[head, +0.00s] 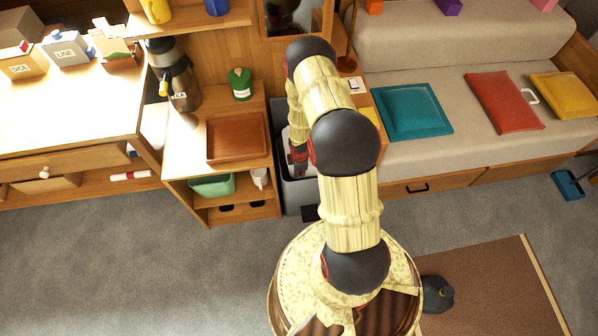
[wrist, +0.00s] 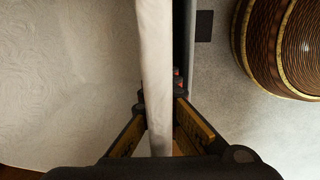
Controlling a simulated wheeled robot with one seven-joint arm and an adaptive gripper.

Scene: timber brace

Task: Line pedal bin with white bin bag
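The pedal bin (head: 299,197) stands on the floor at the right end of the low wooden shelf unit in the head view. It is grey, with a dark pedal (head: 310,213) at its front. White wrinkled bag material (wrist: 70,75) fills the left of the wrist view, and a white band (wrist: 155,60) runs along the dark bin wall (wrist: 183,40). My gripper (head: 298,158) is at the bin's opening, partly hidden by my arm. In the wrist view my gripper (wrist: 160,92) has one finger on each side of the white band. I cannot tell whether they press on it.
A brown tray (head: 237,137) and a green bottle (head: 240,84) are on the shelf unit left of the bin. A sofa with a teal cushion (head: 411,111) stands to the right. Grey carpet lies open in front.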

